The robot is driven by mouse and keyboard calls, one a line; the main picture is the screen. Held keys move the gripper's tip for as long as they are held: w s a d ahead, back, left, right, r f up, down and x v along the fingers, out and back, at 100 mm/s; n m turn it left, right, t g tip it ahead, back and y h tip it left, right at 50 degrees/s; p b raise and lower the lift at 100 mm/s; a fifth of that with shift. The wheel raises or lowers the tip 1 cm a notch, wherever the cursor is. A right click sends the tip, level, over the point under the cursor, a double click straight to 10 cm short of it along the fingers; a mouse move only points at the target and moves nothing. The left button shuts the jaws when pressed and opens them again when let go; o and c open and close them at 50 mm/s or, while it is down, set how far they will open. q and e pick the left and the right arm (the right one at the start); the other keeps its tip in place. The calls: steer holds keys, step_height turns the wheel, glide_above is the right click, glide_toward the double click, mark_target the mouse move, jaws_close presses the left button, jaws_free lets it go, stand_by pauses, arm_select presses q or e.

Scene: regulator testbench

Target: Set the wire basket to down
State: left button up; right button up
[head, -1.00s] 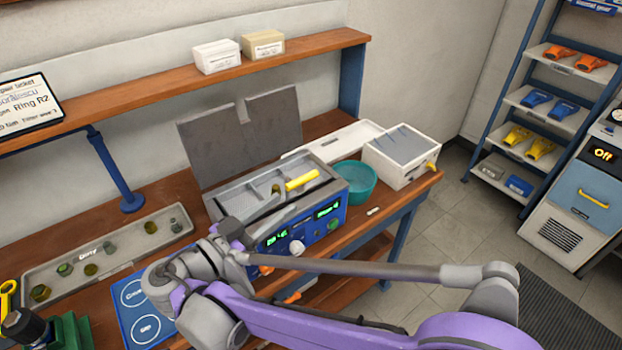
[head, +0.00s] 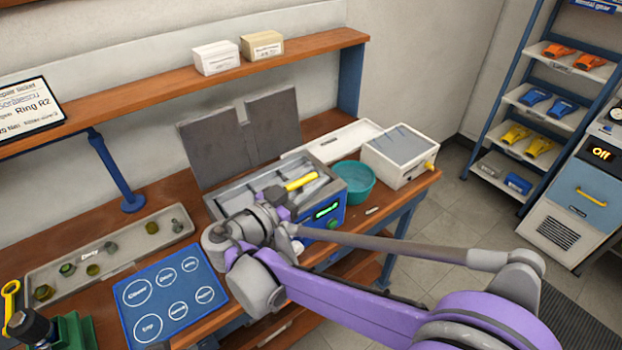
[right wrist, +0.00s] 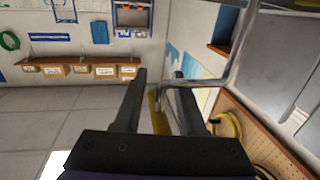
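The wire basket's yellow handle (head: 301,181) shows over the open blue-fronted cleaner (head: 325,211) in the head view. The basket body is mostly hidden by my right arm, and I cannot tell its height in the tank. My right gripper (head: 277,194) is at the left end of the handle. In the right wrist view, my right gripper (right wrist: 158,88) has its two dark fingers apart. The yellow handle (right wrist: 156,112) and its bent metal rod (right wrist: 172,84) lie between them, with gaps showing on both sides. My left gripper is not in view.
Two grey lid flaps (head: 210,150) stand up behind the tank. A teal bowl (head: 355,181) and a white box (head: 400,157) are at its right. A parts tray (head: 115,250) and a blue mat (head: 170,292) lie at the left. A shelf (head: 150,92) runs above.

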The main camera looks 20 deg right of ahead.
jaws_close()
stand_by(1.4)
